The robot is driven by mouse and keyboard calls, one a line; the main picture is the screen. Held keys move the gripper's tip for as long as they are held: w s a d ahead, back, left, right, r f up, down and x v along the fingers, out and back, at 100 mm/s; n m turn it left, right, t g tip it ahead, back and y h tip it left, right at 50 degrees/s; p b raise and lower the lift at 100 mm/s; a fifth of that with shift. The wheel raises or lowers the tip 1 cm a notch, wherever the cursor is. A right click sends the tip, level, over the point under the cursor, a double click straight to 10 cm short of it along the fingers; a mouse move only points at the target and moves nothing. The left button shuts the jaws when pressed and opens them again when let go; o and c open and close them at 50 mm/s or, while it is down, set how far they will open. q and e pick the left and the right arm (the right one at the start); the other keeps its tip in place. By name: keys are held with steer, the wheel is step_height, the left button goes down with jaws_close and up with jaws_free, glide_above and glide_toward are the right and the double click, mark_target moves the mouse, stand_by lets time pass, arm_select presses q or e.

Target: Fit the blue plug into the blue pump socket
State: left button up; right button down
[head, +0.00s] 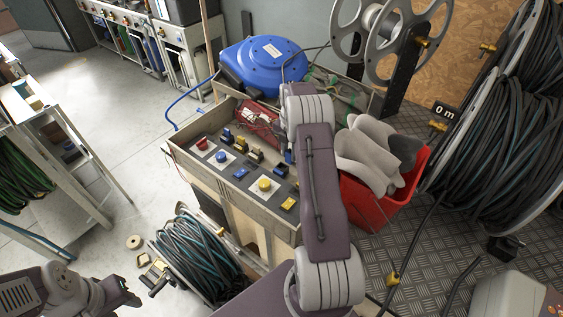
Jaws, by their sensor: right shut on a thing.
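The panel in the wooden tray (235,205) carries round coloured fittings on pale square plates. The blue one (221,156), which looks like the blue pump socket, sits between a red one (201,143) and a yellow one (264,184). My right arm reaches over the tray's right side and hides part of it. My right gripper (289,156) is at the arm's left edge, mostly hidden, shut on a small blue piece that looks like the blue plug. It is right of the blue socket and apart from it. My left gripper (126,297) is at the lower left, its jaws unclear.
Small blue, yellow and black pieces (240,173) lie on the panel. A blue hose reel (264,65) stands behind. A red bin (385,205) with grey cloth is to the right. A cable reel (200,260) stands below the tray.

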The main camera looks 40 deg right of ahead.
steer(key=w+f, duration=0.1)
steer(key=w+a+f, duration=0.1)
steer(key=shift+w+a, duration=0.2)
steer(key=shift+w, duration=0.1)
step_height(320, 180, down, 4)
steer(key=shift+r, duration=0.25)
steer(key=shift+f, duration=0.2)
steer(key=shift+f, duration=0.1)
steer(key=c, duration=1.1)
jaws_free()
